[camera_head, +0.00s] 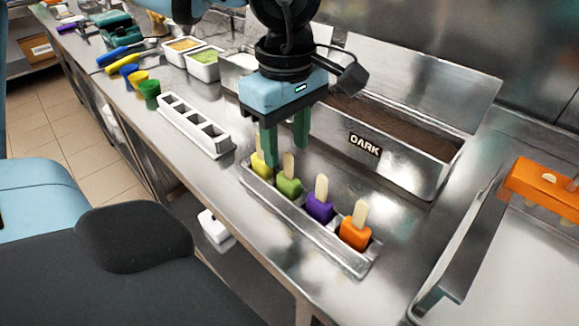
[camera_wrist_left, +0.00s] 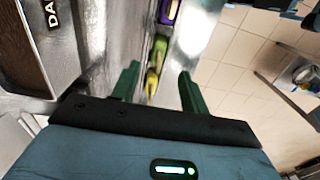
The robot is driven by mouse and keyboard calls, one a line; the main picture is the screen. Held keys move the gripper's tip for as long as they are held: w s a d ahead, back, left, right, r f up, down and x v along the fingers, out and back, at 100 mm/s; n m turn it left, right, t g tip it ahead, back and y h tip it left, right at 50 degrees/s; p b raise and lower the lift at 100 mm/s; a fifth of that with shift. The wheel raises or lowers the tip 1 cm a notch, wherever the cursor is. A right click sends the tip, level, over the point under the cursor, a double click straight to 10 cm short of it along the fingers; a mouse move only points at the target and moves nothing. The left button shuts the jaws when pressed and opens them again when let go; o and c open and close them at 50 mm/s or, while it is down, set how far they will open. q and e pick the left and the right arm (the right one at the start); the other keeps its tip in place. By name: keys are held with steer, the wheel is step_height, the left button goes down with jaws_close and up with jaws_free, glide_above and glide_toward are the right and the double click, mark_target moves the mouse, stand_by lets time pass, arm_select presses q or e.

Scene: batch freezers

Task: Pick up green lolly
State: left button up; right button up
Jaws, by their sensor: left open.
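The green lolly (camera_head: 289,188) stands upright in a narrow metal holder (camera_head: 330,262), its wooden stick pointing up. It sits between a yellow lolly (camera_head: 258,170) and a purple lolly (camera_head: 320,208), with an orange lolly (camera_head: 355,234) at the near end. My left gripper (camera_head: 286,156) is open and points down just above the yellow and green lollies, its green fingers overlapping them in the picture. In the left wrist view the green lolly (camera_wrist_left: 160,46) shows beyond the open fingers (camera_wrist_left: 159,71). I cannot tell whether a finger touches a stick. My right gripper is not in view.
A metal bin labelled DARK (camera_head: 400,165) stands close behind the holder. A white empty mould (camera_head: 195,125) lies to its left, with small coloured cups beyond. A metal tray with an orange object (camera_head: 540,188) is at right. The counter's front edge is near the holder.

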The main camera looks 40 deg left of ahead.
mark_target(289, 153)
arm_select(q)
steer(key=shift+f, duration=0.3)
steer(key=shift+w+f, duration=0.1)
steer(key=shift+f, duration=2.2)
jaws_close()
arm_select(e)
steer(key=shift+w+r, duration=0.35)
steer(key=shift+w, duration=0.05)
arm_select(q)
steer(key=shift+r, duration=0.15)
step_height(289, 153, up, 10)
steer(key=shift+d+f, duration=0.1)
steer(key=shift+p, duration=0.3)
